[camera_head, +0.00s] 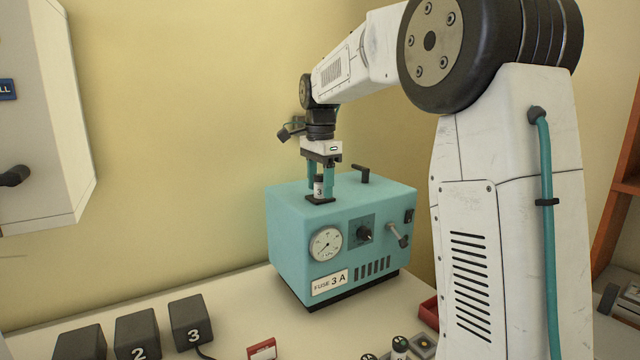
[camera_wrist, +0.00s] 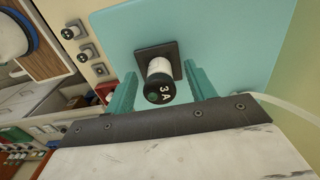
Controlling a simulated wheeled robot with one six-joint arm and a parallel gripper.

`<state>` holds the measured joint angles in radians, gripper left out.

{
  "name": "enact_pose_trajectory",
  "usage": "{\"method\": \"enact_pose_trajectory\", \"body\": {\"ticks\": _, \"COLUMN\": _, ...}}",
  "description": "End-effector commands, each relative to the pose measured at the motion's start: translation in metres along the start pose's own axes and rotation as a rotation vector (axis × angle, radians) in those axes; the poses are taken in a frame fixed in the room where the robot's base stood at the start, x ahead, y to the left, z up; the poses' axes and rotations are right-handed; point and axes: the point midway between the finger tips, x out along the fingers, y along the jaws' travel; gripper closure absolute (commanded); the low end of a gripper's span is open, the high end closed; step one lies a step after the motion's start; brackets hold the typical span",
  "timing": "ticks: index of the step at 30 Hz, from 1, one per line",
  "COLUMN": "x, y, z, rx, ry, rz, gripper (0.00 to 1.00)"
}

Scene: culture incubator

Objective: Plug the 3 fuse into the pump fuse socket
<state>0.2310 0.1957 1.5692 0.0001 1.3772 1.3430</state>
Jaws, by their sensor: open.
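The 3 fuse (camera_head: 319,186), a white cylinder with a dark cap, stands upright in the dark square socket (camera_head: 320,199) on top of the teal pump box (camera_head: 290,232). In the wrist view its cap (camera_wrist: 159,92) reads "3 A", and the socket (camera_wrist: 170,55) surrounds its base. My gripper (camera_head: 321,188) is open, with its teal fingers on either side of the fuse. The wrist view shows a gap between the fuse and each finger (camera_wrist: 160,88). The pump's front carries a "FUSE 3 A" label (camera_head: 330,283).
The pump has a gauge (camera_head: 326,244), a knob (camera_head: 364,234), a lever (camera_head: 398,235) and a top handle (camera_head: 352,174). Dark numbered blocks (camera_head: 190,322) stand at the front left. Other fuses (camera_head: 399,345) sit at the front, near a red tray (camera_head: 429,312). A white cabinet (camera_head: 50,120) is at left.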

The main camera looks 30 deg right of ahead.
Motion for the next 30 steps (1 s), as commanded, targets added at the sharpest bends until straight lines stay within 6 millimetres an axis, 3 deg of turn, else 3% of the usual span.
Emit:
{"method": "enact_pose_trajectory", "body": {"ticks": 14, "x": -0.069, "y": -0.001, "z": 0.000, "rx": 0.000, "ry": 0.001, "rz": -0.002, "gripper": 0.45}}
{"method": "enact_pose_trajectory", "body": {"ticks": 30, "x": -0.075, "y": 0.000, "z": 0.000, "rx": 0.000, "ry": 0.000, "rz": 0.000, "gripper": 0.45}}
